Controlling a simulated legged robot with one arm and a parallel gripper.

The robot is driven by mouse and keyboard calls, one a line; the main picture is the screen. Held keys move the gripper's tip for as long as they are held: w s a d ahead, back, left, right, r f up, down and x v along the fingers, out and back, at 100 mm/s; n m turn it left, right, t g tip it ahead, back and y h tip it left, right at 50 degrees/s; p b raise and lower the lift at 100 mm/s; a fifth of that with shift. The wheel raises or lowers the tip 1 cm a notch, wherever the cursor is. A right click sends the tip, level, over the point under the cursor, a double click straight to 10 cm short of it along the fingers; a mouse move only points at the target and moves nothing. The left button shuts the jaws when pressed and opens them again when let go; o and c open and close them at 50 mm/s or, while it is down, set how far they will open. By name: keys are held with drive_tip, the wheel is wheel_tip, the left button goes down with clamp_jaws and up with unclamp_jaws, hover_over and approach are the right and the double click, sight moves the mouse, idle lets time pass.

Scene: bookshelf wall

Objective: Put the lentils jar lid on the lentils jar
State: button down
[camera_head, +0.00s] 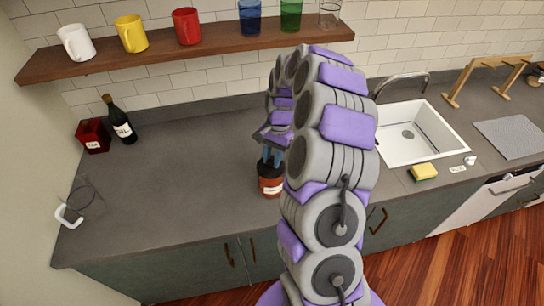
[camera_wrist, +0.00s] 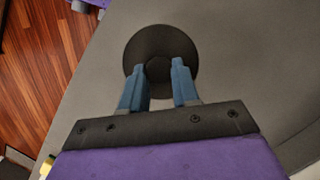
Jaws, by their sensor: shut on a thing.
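The lentils jar (camera_head: 271,187), reddish-brown with a pale label, stands on the grey counter near its front edge. A dark round lid (camera_wrist: 160,36) with a central knob fills the space ahead of my fingers in the wrist view. My gripper (camera_head: 271,157) points down right over the jar, and its blue fingers (camera_wrist: 160,75) are shut on the lid's knob. The lid is at the jar's mouth in the head view; I cannot tell whether it rests fully on the rim. The jar is hidden beneath the lid in the wrist view.
A dark bottle (camera_head: 121,121) and a red box (camera_head: 93,136) stand at the back left. The sink (camera_head: 420,140) and a yellow sponge (camera_head: 423,172) are to the right. The counter left of the jar is clear.

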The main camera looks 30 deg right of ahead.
drive_tip(key=c, duration=0.8)
unclamp_jaws()
drive_tip(key=shift+o, duration=0.2)
drive_tip(key=p+v, duration=0.1)
drive_tip(key=v, duration=1.6)
drive_tip(key=shift+w+r, duration=0.15)
drive_tip(key=shift+w, duration=0.05)
